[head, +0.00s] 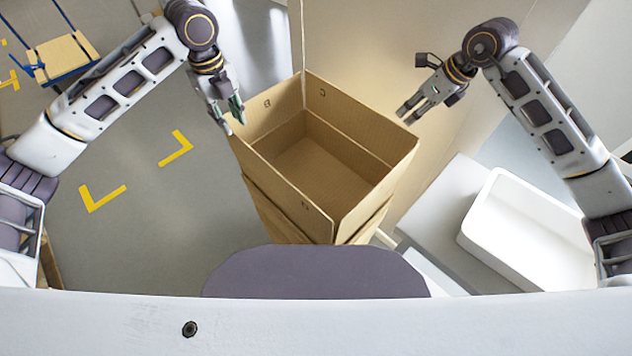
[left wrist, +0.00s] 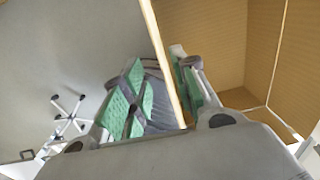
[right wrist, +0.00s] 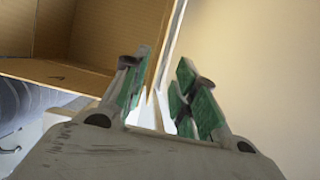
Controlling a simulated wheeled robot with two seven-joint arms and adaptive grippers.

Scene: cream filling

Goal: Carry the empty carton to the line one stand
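The empty carton (head: 312,170) is an open brown cardboard box with letters on its inner walls, in the middle of the head view. Its bare inside also shows in the left wrist view (left wrist: 213,45) and the right wrist view (right wrist: 85,25). My left gripper (head: 232,116) is open at the carton's left wall. In the left wrist view its green-padded fingers (left wrist: 165,90) lie on either side of the wall's top edge, apart from each other. My right gripper (head: 405,110) is open by the right wall. The wall's edge appears between its fingers (right wrist: 160,95); contact is unclear.
More cardboard (head: 268,207) shows directly under the carton, like a stack. A white tray (head: 490,215) stands on a light surface at right. A tall beige panel (head: 375,45) rises behind. Yellow corner marks (head: 100,197) lie on clear grey floor at left, near a blue-framed wooden stand (head: 62,55).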

